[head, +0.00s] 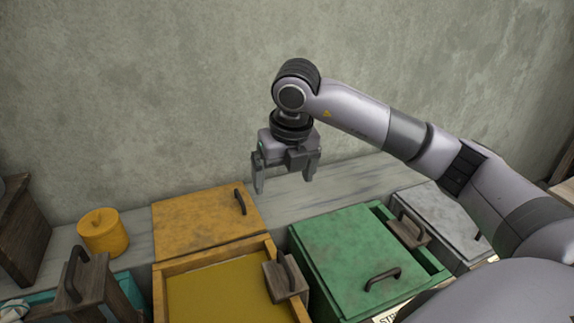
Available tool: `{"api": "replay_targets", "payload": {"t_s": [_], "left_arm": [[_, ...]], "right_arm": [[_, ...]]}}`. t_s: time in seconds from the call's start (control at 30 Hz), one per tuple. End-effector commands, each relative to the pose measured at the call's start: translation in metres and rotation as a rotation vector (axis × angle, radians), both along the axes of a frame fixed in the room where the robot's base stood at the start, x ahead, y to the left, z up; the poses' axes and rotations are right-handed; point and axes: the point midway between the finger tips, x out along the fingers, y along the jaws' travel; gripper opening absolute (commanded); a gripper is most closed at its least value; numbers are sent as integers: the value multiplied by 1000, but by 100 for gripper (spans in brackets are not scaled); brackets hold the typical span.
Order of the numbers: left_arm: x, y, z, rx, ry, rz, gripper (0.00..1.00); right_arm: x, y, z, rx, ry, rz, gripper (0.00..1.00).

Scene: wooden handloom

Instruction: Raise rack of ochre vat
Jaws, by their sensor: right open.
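The ochre vat (159,297) stands at the lower centre left, filled with yellow-ochre liquid (215,291). Its yellow lid (205,222) is open behind it, with a dark handle near the right edge. The rest of the rack is hidden. My right gripper (285,186) is open and empty, pointing down above the bench behind the vats, apart from the rack and right of the lid. My left gripper is not in view.
A green vat with its lid (352,258) on stands to the right, with a wooden handle block (409,230) beside the lid. A grey vat (443,216) is farther right. A yellow jar (103,232) and another wooden handle block (88,285) are at left.

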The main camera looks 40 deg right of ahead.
Motion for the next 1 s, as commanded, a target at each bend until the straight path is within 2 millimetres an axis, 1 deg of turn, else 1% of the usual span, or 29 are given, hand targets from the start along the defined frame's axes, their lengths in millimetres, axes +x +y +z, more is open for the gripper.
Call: {"api": "replay_targets", "payload": {"t_s": [0.07, 0.17, 0.27, 0.57, 0.73, 0.8, 1.0], "left_arm": [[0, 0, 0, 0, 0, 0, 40], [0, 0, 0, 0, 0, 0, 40], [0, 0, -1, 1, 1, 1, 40], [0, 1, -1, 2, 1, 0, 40], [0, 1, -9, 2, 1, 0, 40], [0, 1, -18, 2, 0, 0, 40], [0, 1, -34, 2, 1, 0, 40]], "right_arm": [[0, -3, 0, -12, -2, -10, 96], [0, -3, -8, -12, 1, -9, 96], [0, -3, -19, -11, 1, -9, 96], [-1, -3, -62, -9, 2, -7, 96], [0, -2, -87, -8, 1, -6, 96], [0, -2, -100, -8, 0, -6, 96], [0, -2, -127, -8, -1, -6, 96]]}}
